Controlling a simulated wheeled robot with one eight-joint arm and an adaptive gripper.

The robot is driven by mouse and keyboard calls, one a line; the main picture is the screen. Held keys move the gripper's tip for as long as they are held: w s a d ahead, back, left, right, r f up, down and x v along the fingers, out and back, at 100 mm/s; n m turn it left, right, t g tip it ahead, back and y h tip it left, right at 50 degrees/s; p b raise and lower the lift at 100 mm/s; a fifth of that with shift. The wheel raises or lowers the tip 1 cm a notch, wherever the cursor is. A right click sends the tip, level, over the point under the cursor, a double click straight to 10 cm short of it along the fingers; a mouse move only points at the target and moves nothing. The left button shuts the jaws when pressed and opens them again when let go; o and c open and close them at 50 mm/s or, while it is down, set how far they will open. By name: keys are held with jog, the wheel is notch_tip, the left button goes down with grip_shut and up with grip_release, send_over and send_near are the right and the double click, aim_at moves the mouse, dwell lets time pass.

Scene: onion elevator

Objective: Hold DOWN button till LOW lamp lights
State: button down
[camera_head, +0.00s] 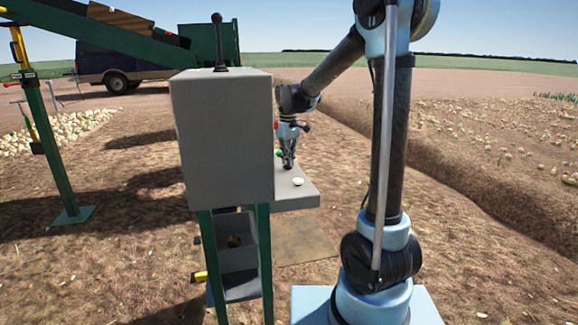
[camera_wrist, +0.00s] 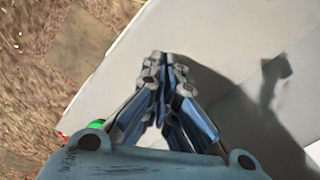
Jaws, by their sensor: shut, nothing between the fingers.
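My gripper (camera_head: 289,163) is shut and empty, pointing down over the grey panel ledge (camera_head: 300,200) on the side of the grey control box (camera_head: 222,135). In the wrist view the closed fingertips (camera_wrist: 162,60) are over the pale panel (camera_wrist: 215,35); I cannot tell whether they touch it. A green button or lamp (camera_wrist: 95,124) shows left of the fingers, partly behind the gripper body. A white round piece (camera_head: 298,181) is on the ledge, nearer than the fingertips. I cannot make out the DOWN button, any label or a lit LOW lamp.
A black-knobbed lever (camera_head: 218,40) stands on top of the box. Green legs and a grey bin (camera_head: 238,240) are below it. A green elevator frame (camera_head: 50,140) stands at the left, with a dark van (camera_head: 115,65) behind. Bare soil lies right of the ledge.

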jog(key=shift+r, duration=3.5)
